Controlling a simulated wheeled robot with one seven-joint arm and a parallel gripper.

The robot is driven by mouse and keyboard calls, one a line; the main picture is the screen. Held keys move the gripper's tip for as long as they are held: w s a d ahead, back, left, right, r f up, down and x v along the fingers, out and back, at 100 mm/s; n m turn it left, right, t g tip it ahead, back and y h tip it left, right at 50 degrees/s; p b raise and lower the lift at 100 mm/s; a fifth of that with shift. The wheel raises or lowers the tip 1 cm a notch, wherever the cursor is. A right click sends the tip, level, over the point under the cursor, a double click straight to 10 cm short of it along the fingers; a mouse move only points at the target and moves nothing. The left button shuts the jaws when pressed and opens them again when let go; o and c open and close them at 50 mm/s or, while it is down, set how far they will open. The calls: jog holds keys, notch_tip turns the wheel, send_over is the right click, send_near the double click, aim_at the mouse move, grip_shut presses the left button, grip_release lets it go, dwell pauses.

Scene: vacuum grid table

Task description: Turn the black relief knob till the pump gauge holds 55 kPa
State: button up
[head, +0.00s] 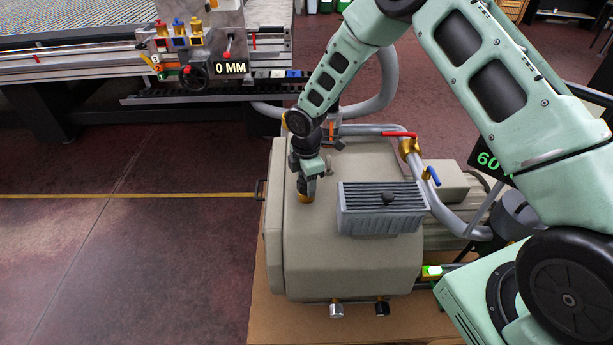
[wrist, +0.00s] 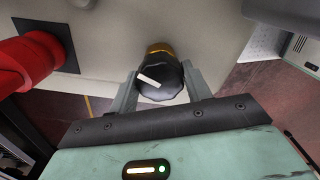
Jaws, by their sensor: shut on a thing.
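The black relief knob (wrist: 157,82) sits in the middle of the wrist view, with a white pointer mark on its face and a brass collar (wrist: 160,48) behind it. My gripper (wrist: 160,88) has one finger on each side of the knob and is shut on it. In the head view my gripper (head: 307,188) reaches down to the top left of the beige pump housing (head: 345,270), and the knob is largely hidden there.
A grey finned box (head: 383,222) stands on the housing just right of my gripper. Pipes with a red lever (head: 399,134) and a blue lever (head: 434,176) run behind it. A red part (wrist: 30,65) on a dark plate shows left of the knob. Floor left of the pump is clear.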

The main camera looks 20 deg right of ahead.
jog(key=shift+w+a+r+n+p, duration=0.1)
jog(key=shift+n+p, duration=0.15)
jog(key=shift+n, duration=0.3)
jog(key=shift+r+n+p, duration=0.1)
jog(key=shift+n+p, duration=0.1)
jog(key=shift+n, duration=0.35)
jog(key=shift+f, duration=0.1)
jog(key=o, duration=1)
jog(key=shift+c, duration=0.2)
notch_tip(320, 180, up, 17)
jog(key=shift+r+p, duration=0.2)
jog(key=shift+p, duration=0.2)
